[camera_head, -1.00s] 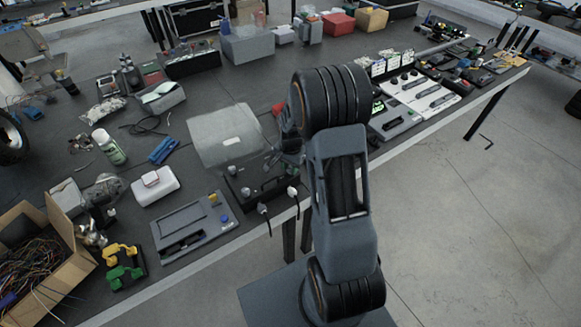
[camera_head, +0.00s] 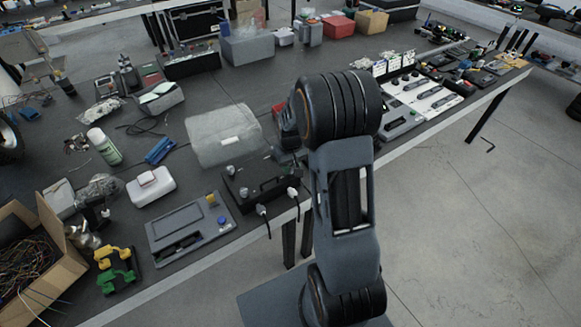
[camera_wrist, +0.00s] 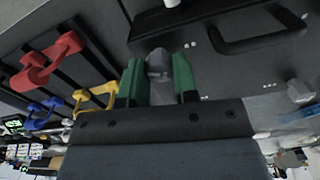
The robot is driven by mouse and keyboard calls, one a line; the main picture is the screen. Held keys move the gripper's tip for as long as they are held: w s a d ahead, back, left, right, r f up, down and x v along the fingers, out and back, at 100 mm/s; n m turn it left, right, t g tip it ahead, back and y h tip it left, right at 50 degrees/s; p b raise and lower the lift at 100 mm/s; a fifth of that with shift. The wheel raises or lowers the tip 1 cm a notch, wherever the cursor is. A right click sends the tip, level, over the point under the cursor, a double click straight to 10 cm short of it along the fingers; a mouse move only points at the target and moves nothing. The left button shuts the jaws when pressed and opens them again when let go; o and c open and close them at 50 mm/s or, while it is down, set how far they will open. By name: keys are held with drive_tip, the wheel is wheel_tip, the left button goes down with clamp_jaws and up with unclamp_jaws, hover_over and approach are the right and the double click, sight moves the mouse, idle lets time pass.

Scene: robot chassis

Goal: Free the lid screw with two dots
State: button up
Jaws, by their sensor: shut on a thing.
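My gripper (camera_wrist: 158,84) has two green fingers, shut on a grey lid screw (camera_wrist: 157,63) in the wrist view. Two small pale dots show on the dark lid (camera_wrist: 225,65) just right of this screw. The lid has a black handle (camera_wrist: 262,38). Another grey screw (camera_wrist: 300,92) stands at the right, with more dots left of it. In the head view the dark lid (camera_head: 262,178) lies on the bench near its front edge, left of my arm. My gripper is mostly hidden there behind my arm. The held screw's lower end is hidden.
Red (camera_wrist: 38,72), blue (camera_wrist: 38,112) and yellow (camera_wrist: 97,92) levers stand left of the fingers. In the head view, a translucent cover (camera_head: 212,150) lies behind the lid. A grey panel (camera_head: 190,228) and white box (camera_head: 150,187) are to the left.

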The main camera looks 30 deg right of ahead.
sight(291, 167)
drive_tip(key=n, duration=0.4)
drive_tip(key=shift+n+b, duration=0.3)
drive_tip(key=shift+b, duration=0.1)
drive_tip(key=shift+n, duration=0.3)
drive_tip(key=o, duration=0.9)
wheel_tip(291, 167, up, 14)
drive_tip(key=shift+f, duration=0.1)
idle(0.7)
